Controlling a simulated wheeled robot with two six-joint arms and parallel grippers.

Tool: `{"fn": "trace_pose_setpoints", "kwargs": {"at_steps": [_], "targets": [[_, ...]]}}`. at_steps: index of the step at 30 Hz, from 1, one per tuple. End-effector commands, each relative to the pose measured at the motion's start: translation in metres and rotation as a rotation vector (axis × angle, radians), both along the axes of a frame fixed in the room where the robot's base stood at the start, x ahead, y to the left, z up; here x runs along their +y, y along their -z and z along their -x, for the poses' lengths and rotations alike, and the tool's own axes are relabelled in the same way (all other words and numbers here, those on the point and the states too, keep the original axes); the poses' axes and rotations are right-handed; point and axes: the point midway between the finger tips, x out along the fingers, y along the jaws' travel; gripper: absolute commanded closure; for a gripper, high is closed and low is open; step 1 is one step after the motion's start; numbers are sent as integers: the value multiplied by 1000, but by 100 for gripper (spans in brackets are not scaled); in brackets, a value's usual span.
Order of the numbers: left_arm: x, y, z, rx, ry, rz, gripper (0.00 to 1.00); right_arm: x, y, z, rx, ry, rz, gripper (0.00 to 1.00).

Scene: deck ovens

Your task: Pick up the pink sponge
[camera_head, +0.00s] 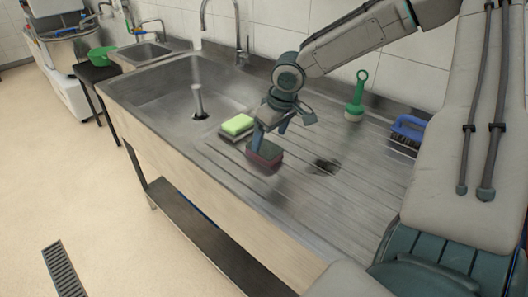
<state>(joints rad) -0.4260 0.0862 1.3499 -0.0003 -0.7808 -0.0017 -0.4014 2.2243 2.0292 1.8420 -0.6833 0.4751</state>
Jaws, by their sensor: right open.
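I cannot tell whether the fingers touch the sponge. My left gripper is not in view.
A yellow-green sponge (238,125) lies close on the left, on the drainboard (335,205) near the sink basin (165,92). A green-handled brush (356,98) and a blue brush (408,131) are at the back right. A tall tap (239,35) stands behind the basin.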

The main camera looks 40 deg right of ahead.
Motion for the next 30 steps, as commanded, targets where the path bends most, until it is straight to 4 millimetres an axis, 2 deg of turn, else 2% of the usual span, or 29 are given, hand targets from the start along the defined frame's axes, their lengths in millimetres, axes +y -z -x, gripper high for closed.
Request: {"fn": "trace_pose_setpoints", "kwargs": {"at_steps": [5,15,24,25,30], "targets": [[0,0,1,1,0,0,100,1,10,-4,2,0,2,15],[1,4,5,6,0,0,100,4,47,-16,0,-2,1,15],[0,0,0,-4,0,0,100,4,50,-17,-2,-1,0,15],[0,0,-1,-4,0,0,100,4,50,-17,-2,-1,0,17],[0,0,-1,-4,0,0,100,4,50,-17,-2,-1,0,51]]}}
